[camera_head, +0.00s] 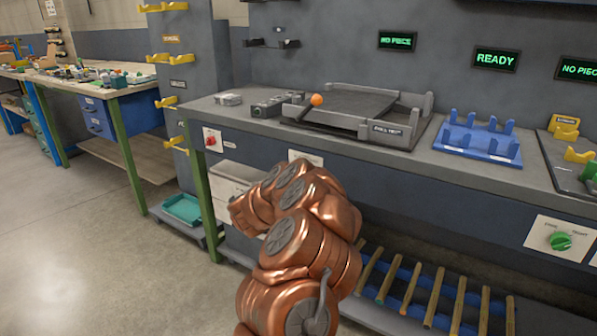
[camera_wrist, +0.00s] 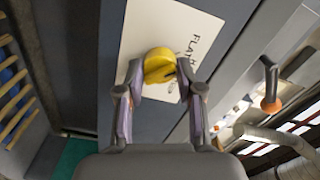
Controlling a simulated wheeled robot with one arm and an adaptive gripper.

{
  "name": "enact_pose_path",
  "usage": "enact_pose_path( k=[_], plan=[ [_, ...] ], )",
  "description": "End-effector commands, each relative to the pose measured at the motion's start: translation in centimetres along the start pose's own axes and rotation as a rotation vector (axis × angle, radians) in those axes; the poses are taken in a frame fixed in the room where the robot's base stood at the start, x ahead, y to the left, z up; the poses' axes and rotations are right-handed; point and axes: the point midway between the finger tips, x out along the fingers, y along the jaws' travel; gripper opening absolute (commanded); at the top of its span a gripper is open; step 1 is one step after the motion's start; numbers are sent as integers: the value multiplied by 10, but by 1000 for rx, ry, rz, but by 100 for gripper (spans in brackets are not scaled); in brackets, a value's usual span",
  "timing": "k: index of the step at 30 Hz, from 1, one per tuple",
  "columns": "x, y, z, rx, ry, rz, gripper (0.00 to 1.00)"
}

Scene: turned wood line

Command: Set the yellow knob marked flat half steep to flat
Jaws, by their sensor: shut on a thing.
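The yellow knob (camera_wrist: 160,64) sits on a white label plate (camera_wrist: 137,28) in the wrist view. The word "FLAT" is readable on the plate beside it; the other words are hidden or unreadable. A dark mark shows on the knob's right edge. My gripper (camera_wrist: 160,76) has a fingertip on each side of the knob and is shut on it. In the head view my copper arm hides the knob and the gripper. A part of a white plate (camera_head: 305,157) shows above the arm on the bench front.
An orange-ended lever (camera_head: 316,100) stands on the bench by a grey fixture (camera_head: 375,103); it also shows in the wrist view (camera_wrist: 271,105). A red switch (camera_head: 211,139) and a green knob (camera_head: 560,241) are on the bench front. Rods (camera_head: 436,288) lie on a low rack.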

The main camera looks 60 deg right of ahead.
Motion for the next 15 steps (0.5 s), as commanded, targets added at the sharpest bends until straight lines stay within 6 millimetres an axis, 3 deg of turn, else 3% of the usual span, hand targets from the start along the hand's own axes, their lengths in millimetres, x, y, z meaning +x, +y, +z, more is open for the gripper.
enact_pose_path(
  k=[5,6,12,15],
  plan=[
    [1,0,-1,1,3,-1,2],
    [1,0,-1,1,3,-1,38],
    [0,0,0,1,1,0,59],
    [0,0,0,1,1,0,61]
  ],
)
